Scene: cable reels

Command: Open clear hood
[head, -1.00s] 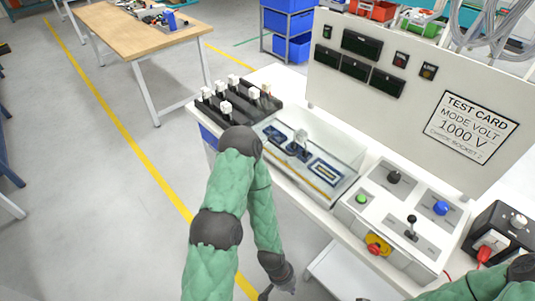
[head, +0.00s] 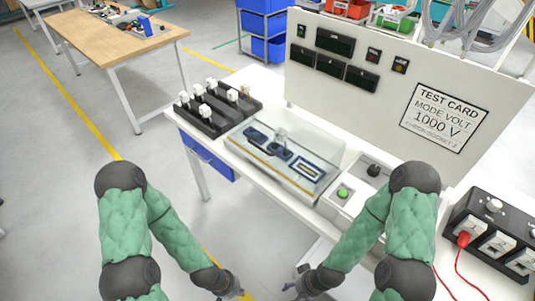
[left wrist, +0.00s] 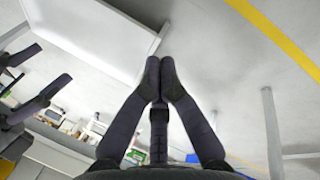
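The clear hood (head: 322,150) is a transparent box on the white bench, lowered over a blue-and-grey fixture (head: 270,145). A yellow strip runs along its front lower edge. My left gripper (head: 238,295) is low in front of the bench at the bottom of the head view, well apart from the hood. In the left wrist view its two fingers (left wrist: 160,65) meet at the tips with nothing between them. My right gripper (head: 290,284) is close by to the right, also below the hood. Its fingers look spread and empty in the left wrist view (left wrist: 38,82).
A black rack with several white-topped plugs (head: 212,108) stands left of the hood. A control panel with a green button (head: 343,193) is to the right, partly behind my right arm. An upright panel (head: 380,100) rises behind. A black socket box (head: 495,235) is far right.

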